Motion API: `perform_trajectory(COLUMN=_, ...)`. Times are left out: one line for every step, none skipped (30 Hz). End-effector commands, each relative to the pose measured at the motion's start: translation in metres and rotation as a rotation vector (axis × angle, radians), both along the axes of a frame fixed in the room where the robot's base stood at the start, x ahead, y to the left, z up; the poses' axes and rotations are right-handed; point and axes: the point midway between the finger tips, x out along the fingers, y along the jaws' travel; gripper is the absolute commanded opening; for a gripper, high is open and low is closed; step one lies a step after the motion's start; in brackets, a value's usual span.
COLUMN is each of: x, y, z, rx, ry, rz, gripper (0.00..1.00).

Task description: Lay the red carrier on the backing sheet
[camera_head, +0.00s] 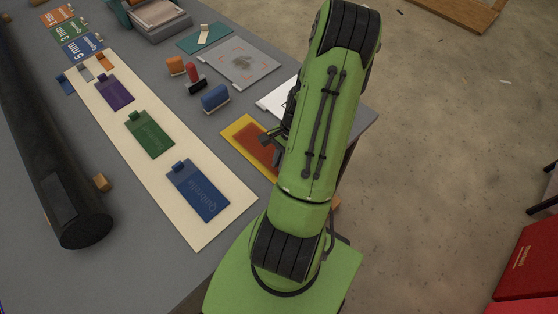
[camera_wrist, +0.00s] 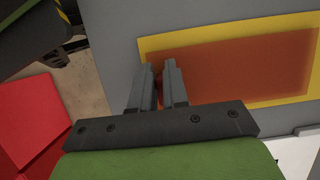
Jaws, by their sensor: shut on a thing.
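The red carrier (camera_wrist: 240,68) is a flat, orange-red, slightly see-through rectangle. It lies over a yellow sheet (camera_wrist: 190,36), whose yellow border shows around it. In the head view the red carrier (camera_head: 254,142) and the yellow sheet (camera_head: 236,130) are partly hidden by my arm. My gripper (camera_wrist: 161,76) is shut on a small red part at the carrier's left end, mostly hidden between the fingers. I cannot tell whether the carrier touches the yellow sheet. A long cream sheet (camera_head: 196,233) lies to the left. I cannot tell which sheet is the backing sheet.
Purple (camera_head: 115,93), green (camera_head: 149,134) and blue (camera_head: 198,190) tabbed cards lie on the cream sheet. A dark cylinder (camera_head: 60,180) lies along the left. A blue block (camera_head: 215,97) and a stamp-like red piece (camera_head: 193,73) stand behind the yellow sheet. The table edge is close on the right.

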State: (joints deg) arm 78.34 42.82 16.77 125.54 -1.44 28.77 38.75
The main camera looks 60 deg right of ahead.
Motion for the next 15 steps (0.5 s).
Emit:
perform_trajectory(x=-0.0003, y=0.0, z=-0.0056, rx=0.0, ry=0.0, rz=-0.001, gripper=0.0)
perform_trajectory(x=-0.0002, y=-0.0002, z=-0.0063, rx=-0.001, ry=0.001, rz=-0.001, gripper=0.0)
perform_trajectory(x=-0.0002, y=-0.0005, z=-0.0062, rx=-0.002, ry=0.001, rz=-0.001, gripper=0.0)
perform_trajectory(x=-0.0002, y=-0.0006, z=-0.0058, rx=-0.002, ry=0.001, rz=-0.001, gripper=0.0)
perform_trajectory(x=-0.0002, y=-0.0006, z=-0.0056, rx=-0.002, ry=0.0, rz=-0.001, gripper=0.0)
perform_trajectory(x=-0.0002, y=-0.0007, z=-0.0054, rx=-0.002, ry=0.0, rz=-0.001, gripper=0.0)
perform_trajectory(x=-0.0002, y=-0.0006, z=-0.0052, rx=-0.002, ry=0.0, rz=-0.001, gripper=0.0)
perform_trajectory(x=-0.0001, y=-0.0006, z=-0.0056, rx=-0.002, ry=0.0, rz=-0.001, gripper=0.0)
perform_trajectory(x=-0.0001, y=-0.0006, z=-0.0067, rx=-0.002, ry=0.001, rz=-0.001, gripper=0.0)
perform_trajectory(x=-0.0001, y=-0.0006, z=-0.008, rx=-0.002, ry=0.001, rz=-0.001, gripper=0.0)
perform_trajectory(x=-0.0001, y=-0.0006, z=-0.0092, rx=-0.002, ry=0.0, rz=-0.001, gripper=0.0)
perform_trajectory(x=-0.0001, y=-0.0005, z=-0.009, rx=-0.002, ry=0.0, rz=-0.001, gripper=0.17)
perform_trajectory(x=-0.0001, y=-0.0006, z=-0.0086, rx=-0.002, ry=0.0, rz=-0.001, gripper=0.22)
perform_trajectory(x=-0.0001, y=-0.0006, z=-0.0085, rx=-0.002, ry=0.0, rz=-0.001, gripper=0.26)
perform_trajectory(x=-0.0002, y=-0.0005, z=-0.0084, rx=-0.002, ry=0.0, rz=-0.001, gripper=0.33)
